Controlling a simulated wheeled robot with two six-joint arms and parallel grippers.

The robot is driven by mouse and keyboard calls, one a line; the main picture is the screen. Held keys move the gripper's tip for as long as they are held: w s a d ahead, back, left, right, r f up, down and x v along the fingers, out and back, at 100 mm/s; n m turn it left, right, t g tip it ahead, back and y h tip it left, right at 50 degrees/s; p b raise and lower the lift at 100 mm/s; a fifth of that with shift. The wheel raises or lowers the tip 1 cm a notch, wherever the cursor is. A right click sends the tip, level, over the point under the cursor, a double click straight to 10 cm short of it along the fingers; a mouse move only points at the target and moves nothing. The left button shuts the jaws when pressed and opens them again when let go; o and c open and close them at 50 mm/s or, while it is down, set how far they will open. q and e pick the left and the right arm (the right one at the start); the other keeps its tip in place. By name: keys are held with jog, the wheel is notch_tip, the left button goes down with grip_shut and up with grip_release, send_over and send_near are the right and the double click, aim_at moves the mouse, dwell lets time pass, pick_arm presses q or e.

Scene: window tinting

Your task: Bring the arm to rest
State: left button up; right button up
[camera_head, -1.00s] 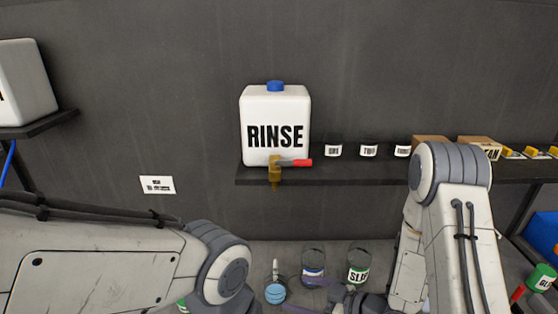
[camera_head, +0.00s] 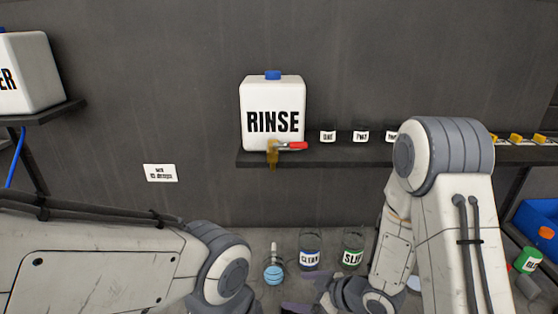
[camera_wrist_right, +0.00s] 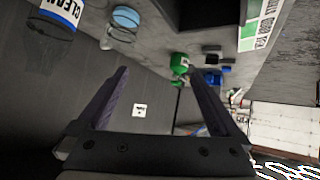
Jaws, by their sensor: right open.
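My right arm (camera_head: 445,220) comes down on the right side of the head view and bends toward the bench. My right gripper (camera_head: 300,290) is low in the middle, just in front of the clear CLEAN bottle (camera_head: 311,258) and the SLIP bottle (camera_head: 353,258). In the right wrist view the gripper (camera_wrist_right: 155,72) has its two dark fingers spread, with nothing held between them. The CLEAN bottle (camera_wrist_right: 58,14) shows there at the upper left. My left arm (camera_head: 90,260) reaches in from the left; its gripper is out of view.
A small blue-filled dropper bottle (camera_head: 273,274) stands left of the CLEAN bottle. A white RINSE tank (camera_head: 272,105) with a red-handled tap sits on a shelf (camera_head: 330,157) with small labelled items. A blue bin (camera_head: 540,225) and green bottle (camera_head: 528,260) are at right.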

jog(key=s+r+m+g+h+b, duration=0.2)
jog(key=s+r+g+h+b, duration=0.1)
jog(key=s, duration=0.8)
jog(key=s+r+m+g+h+b, duration=0.2)
jog(key=s+r+g+h+b, duration=0.1)
jog(key=s, duration=0.7)
jog(key=shift+s+a+h+b, duration=0.4)
jog(key=shift+h+b, duration=0.1)
jog(key=shift+b, duration=0.45)
